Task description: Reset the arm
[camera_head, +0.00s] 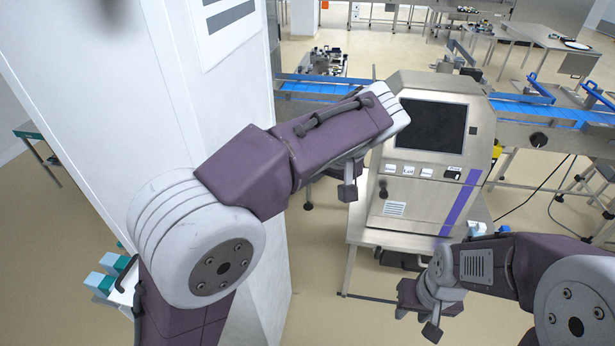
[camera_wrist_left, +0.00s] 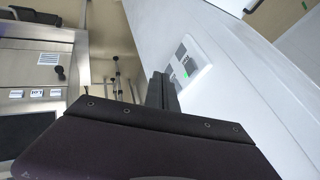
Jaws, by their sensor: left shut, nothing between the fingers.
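My left arm rises from the lower left of the head view and reaches right. Its gripper (camera_head: 347,191) hangs below the wrist, left of the steel machine. In the left wrist view the dark fingers (camera_wrist_left: 160,92) are together in front of the gripper body, with nothing between them. My right arm comes in from the right edge of the head view. Its gripper (camera_head: 432,332) points downward near the bottom edge. Its fingers look like one closed block, with nothing seen in them.
The steel sealer machine (camera_head: 418,170) with a dark screen stands on a steel table (camera_head: 366,235). A tall white cabinet (camera_head: 100,95) stands close behind my left arm. A blue conveyor (camera_head: 545,112) runs behind the machine. Beige floor (camera_head: 315,300) is clear left of the table.

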